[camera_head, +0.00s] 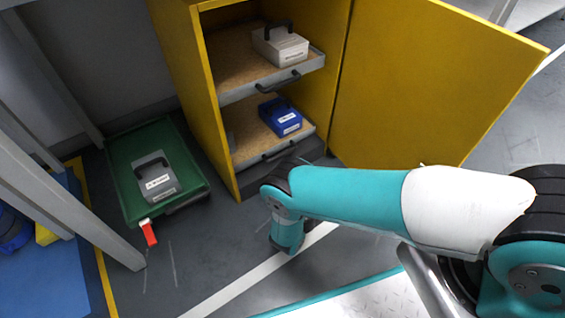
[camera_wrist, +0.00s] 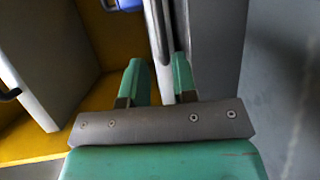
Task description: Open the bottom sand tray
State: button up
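The bottom sand tray (camera_head: 303,134) is a grey tray with sand inside, low in the yellow cabinet. Its front looks roughly level with the cabinet opening. Its dark bar handle (camera_head: 280,151) shows on the front, close to my wrist. A blue cell case (camera_head: 280,116) with a label sits on its sand. In the wrist view, the two green fingers of my gripper (camera_wrist: 158,58) are apart, beside the grey tray front (camera_wrist: 215,45). In the head view my fingers are hidden behind my arm.
The yellow cabinet door (camera_head: 430,75) stands open to the right. An upper sand tray (camera_head: 240,92) holds a white case (camera_head: 280,45). A green bin (camera_head: 128,150) with a grey case (camera_head: 156,178) lies on the floor at left. The floor before the cabinet is clear.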

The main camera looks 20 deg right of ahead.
aim_at(283, 153)
jog(key=w+b, duration=0.2)
jog(key=w, duration=0.1)
jog(key=w+f+b, duration=0.1)
jog(key=w+b, duration=0.1)
jog(key=w, duration=0.1)
jog(key=w+d+f+b, duration=0.1)
jog(key=w+b, duration=0.1)
jog(key=shift+w, duration=0.4)
jog(key=shift+w+r+b, duration=0.1)
jog(key=shift+w+b, duration=0.35)
jog(key=shift+w, duration=0.2)
grip_shut()
